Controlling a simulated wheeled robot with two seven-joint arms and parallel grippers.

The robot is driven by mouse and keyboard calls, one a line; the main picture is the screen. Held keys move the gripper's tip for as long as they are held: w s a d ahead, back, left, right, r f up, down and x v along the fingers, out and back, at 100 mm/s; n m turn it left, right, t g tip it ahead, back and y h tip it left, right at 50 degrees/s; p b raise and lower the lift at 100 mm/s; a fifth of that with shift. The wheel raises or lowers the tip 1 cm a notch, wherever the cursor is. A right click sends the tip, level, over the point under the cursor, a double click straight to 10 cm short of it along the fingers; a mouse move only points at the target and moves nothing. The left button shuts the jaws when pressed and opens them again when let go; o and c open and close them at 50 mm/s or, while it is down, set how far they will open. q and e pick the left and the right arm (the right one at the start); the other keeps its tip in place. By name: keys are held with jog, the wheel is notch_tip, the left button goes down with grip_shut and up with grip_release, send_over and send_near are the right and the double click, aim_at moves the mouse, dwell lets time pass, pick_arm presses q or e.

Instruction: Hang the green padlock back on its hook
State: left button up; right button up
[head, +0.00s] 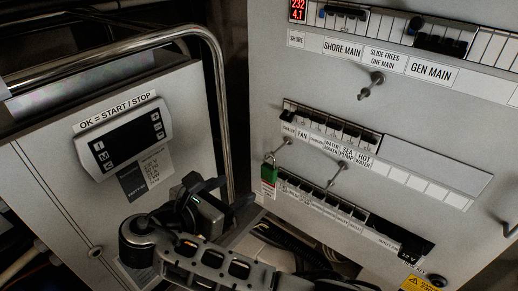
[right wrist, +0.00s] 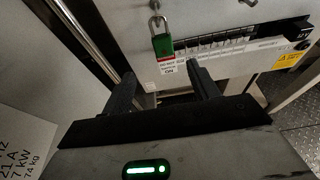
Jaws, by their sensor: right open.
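The green padlock (head: 269,174) hangs upright at the lower left of the breaker panel, below the end of a metal hook (head: 284,145). In the right wrist view the padlock (right wrist: 162,44) shows its shackle up, at the hook tip (right wrist: 154,5), with a red and white tag below it. The shackle appears to be around the hook; the exact contact is too small to tell. My right gripper (head: 207,187) is open and empty, left of the padlock. In the right wrist view its fingers (right wrist: 162,82) are apart, short of the padlock. My left gripper is not in view.
Another hook (head: 338,172) sticks out right of the padlock, and one (head: 372,84) higher up. Breaker rows (head: 330,130) line the panel. A metal rail (head: 216,90) and a control box (head: 125,138) stand at left. Cables lie in the gap below.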

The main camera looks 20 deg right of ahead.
aim_at(267, 173)
jog(key=b+x, duration=0.1)
jog(key=x, duration=0.3)
jog(key=b+x, duration=0.2)
jog(key=x, duration=0.3)
jog(key=shift+s+d+f, duration=0.1)
jog(key=shift+s+d, duration=0.15)
jog(key=shift+s, duration=0.05)
jog(key=shift+w+d+f, duration=0.1)
jog(key=shift+w+d, duration=0.15)
jog(key=shift+d, duration=0.05)
jog(key=x, duration=0.5)
jog(key=shift+w, duration=0.15)
jog(key=c, duration=1.2)
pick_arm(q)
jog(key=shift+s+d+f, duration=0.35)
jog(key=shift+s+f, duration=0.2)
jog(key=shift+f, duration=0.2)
pick_arm(e)
jog(key=shift+c, duration=0.4)
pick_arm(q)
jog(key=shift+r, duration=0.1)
